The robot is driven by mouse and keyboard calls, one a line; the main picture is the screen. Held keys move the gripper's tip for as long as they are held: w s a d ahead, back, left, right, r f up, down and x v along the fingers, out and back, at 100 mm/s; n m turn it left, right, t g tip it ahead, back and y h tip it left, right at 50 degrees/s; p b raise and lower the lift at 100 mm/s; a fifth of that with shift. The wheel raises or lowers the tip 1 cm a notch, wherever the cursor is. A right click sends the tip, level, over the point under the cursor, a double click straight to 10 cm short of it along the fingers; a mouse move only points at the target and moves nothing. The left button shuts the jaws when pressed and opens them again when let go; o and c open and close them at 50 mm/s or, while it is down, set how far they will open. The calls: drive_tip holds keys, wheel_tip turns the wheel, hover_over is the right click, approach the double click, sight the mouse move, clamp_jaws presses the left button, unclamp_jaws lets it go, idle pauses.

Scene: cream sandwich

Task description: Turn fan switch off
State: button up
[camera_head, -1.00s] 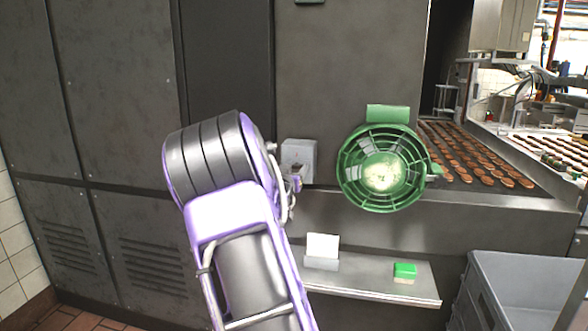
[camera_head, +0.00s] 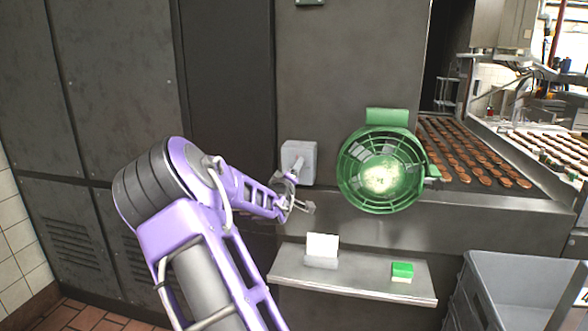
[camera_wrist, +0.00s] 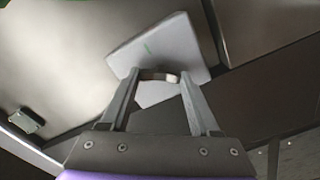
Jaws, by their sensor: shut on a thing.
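The fan switch is a light grey square box (camera_head: 288,149) on the dark metal wall, left of the green fan (camera_head: 381,172). In the wrist view the box (camera_wrist: 185,50) looks tilted, with a short green mark on its face. My gripper (camera_wrist: 159,84) reaches to the box, its two fingers slightly apart. It is shut on a rounded grey piece (camera_wrist: 160,76) at the box, which looks like the switch handle. In the head view my gripper (camera_head: 297,167) is small at the box's front, and its contact is hard to make out.
A metal shelf (camera_head: 350,285) below holds a white card (camera_head: 322,246) and a green block (camera_head: 402,270). A grey crate (camera_head: 515,290) stands at the lower right. A conveyor (camera_head: 470,150) with brown rounds runs behind the fan. Dark cabinets (camera_head: 100,90) line the left.

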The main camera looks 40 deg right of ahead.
drive_tip(key=shift+f+n, duration=0.1)
drive_tip(key=shift+n, duration=3.2)
drive_tip(key=o, duration=1.4)
drive_tip(key=shift+c, duration=0.2)
drive_tip(key=shift+a, duration=0.1)
drive_tip(key=p+v, duration=0.1)
drive_tip(key=v, duration=1.6)
drive_tip(key=shift+s, duration=0.25)
drive_tip(key=shift+w, duration=0.1)
